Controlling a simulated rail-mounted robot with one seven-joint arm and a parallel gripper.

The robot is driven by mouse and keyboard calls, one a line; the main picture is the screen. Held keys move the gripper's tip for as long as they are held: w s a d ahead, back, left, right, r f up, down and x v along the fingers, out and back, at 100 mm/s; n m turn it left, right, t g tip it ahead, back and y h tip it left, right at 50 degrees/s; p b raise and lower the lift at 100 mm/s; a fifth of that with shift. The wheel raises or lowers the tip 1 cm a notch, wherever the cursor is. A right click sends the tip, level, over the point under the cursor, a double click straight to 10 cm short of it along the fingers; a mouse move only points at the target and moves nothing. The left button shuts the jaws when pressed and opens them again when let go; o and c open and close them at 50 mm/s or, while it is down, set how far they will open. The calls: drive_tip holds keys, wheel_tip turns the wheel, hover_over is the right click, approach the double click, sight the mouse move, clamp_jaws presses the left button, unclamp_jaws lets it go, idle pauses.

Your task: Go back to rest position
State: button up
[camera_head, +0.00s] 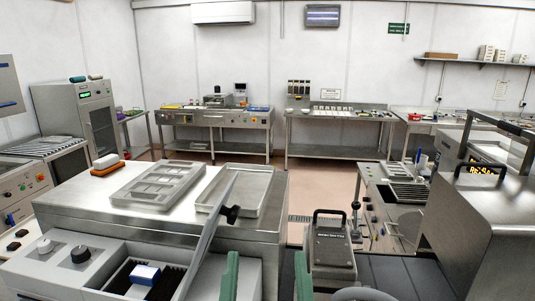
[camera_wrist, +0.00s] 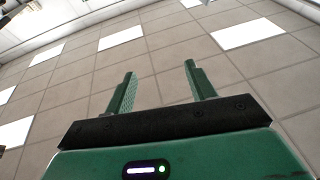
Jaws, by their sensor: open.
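My gripper (camera_wrist: 160,70) is open in the wrist view, its two green fingers well apart with nothing between them. The wrist camera faces the tiled ceiling, so the gripper points upward. In the head view, two green finger-like parts of my gripper (camera_head: 267,258) rise at the bottom edge, apart and empty, in front of the steel bench. The rest of my arm is mostly out of view there.
A steel bench (camera_head: 262,228) stands close in front, bearing a moulded tray (camera_head: 160,184), a shallow tray (camera_head: 245,205) and an orange-and-white block (camera_head: 106,165). A raised lid (camera_head: 210,235) leans near the gripper. A handled machine (camera_head: 331,245) stands right. Open floor (camera_head: 325,183) lies beyond.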

drive_tip(key=s+r+t+p, duration=0.1)
drive_tip(key=s+r+p, duration=0.1)
drive_tip(key=r+p, duration=0.8)
drive_tip(key=s+r+t+p, duration=0.2)
drive_tip(key=r+p, duration=0.8)
drive_tip(key=r, duration=0.8)
drive_tip(key=shift+s+r, duration=0.15)
drive_tip(key=shift+s, duration=0.65)
drive_tip(key=shift+a, duration=0.1)
